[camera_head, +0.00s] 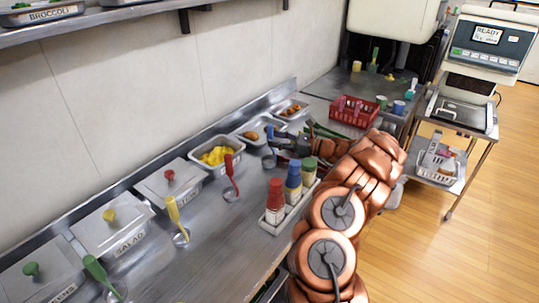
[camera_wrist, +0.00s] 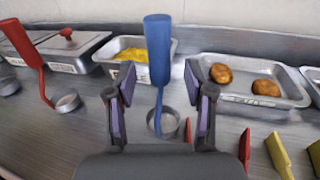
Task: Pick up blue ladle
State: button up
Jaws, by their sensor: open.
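The blue ladle (camera_wrist: 158,50) stands upright on the metal counter in the wrist view, its thick blue handle up and its round metal bowl (camera_wrist: 163,123) at the bottom. My gripper (camera_wrist: 160,92) is open, with one finger to the left and one to the right of the ladle's thin shaft. No contact shows between the fingers and the ladle. In the head view, my gripper (camera_head: 284,143) is low over the counter near the ladle's bowl (camera_head: 269,161), in front of the food trays; the arm partly hides this area.
A red ladle (camera_wrist: 29,45) stands left of the blue one. A tray of yellow food (camera_wrist: 105,51) and a tray with brown pieces (camera_wrist: 280,99) lie behind.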

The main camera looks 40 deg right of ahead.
jog(key=shift+x, duration=1.4)
grip_shut()
